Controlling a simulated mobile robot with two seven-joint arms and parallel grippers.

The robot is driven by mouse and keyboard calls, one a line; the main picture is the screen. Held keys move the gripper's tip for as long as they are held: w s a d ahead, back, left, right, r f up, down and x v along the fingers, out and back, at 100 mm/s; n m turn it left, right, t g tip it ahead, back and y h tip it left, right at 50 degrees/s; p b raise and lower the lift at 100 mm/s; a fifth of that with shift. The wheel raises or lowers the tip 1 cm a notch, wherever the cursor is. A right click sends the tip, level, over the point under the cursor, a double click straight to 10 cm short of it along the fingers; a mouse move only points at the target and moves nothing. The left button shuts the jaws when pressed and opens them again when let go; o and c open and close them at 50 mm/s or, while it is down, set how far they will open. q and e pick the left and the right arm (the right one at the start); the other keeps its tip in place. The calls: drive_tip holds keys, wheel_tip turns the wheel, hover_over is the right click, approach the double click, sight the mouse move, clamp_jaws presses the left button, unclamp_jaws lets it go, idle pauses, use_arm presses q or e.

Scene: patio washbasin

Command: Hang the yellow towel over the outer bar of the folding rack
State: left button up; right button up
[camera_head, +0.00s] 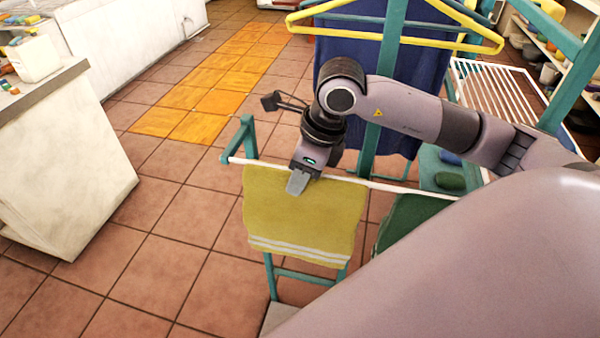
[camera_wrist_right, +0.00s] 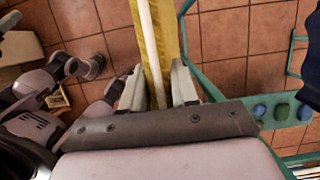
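The yellow towel (camera_head: 300,217) with pale stripes near its lower edge hangs down at the white outer bar (camera_head: 400,188) of the teal folding rack (camera_head: 248,137). My right gripper (camera_head: 298,182) is at the towel's top edge, by the bar. In the right wrist view, the towel (camera_wrist_right: 167,42) and the white bar (camera_wrist_right: 148,40) run between the fingers of the right gripper (camera_wrist_right: 158,88). The fingers stand apart, with gaps beside the towel. Yellow cloth shows on both sides of the bar; how it lies over the bar is unclear. My left gripper does not show.
A dark green cloth (camera_head: 405,218) hangs beside the towel. Behind stand a yellow hanger (camera_head: 395,38), a blue cloth (camera_head: 335,75) and a white slatted rack (camera_head: 500,90). A pale counter (camera_head: 60,150) stands at left. The tiled floor between counter and rack is clear.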

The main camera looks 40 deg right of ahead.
wheel_tip(320, 180, up, 9)
drive_tip(key=p, duration=0.5)
drive_tip(key=shift+r+p, duration=0.15)
drive_tip(key=shift+p, duration=0.2)
clamp_jaws()
drive_tip(key=shift+r, duration=0.4)
wheel_tip(320, 180, up, 19)
drive_tip(key=s+a, duration=1.1)
drive_tip(key=a, duration=0.2)
drive_tip(key=shift+r, duration=0.45)
